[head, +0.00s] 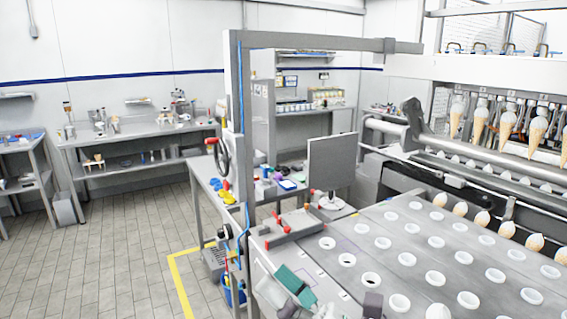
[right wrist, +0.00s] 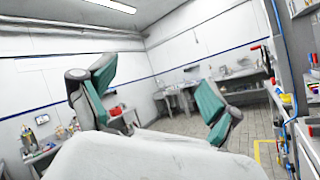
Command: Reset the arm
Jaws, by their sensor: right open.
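My right gripper (head: 294,286) shows at the bottom edge of the head view, with teal finger pads and a pale body partly cut off by the frame. It is over the near left corner of the grey machine deck (head: 345,222). In the right wrist view my right gripper (right wrist: 155,82) has its two teal fingers spread wide apart, with nothing between them. Whether it touches the deck cannot be told. My left gripper is not in view.
The deck holds rows of white ring holders (head: 370,279). Filled cones (head: 505,125) hang at the right. A metal post (head: 238,130) and a red-handled bracket (head: 296,226) stand near the gripper. Side tables (head: 140,132) line the wall; the tiled floor (head: 110,240) at left is clear.

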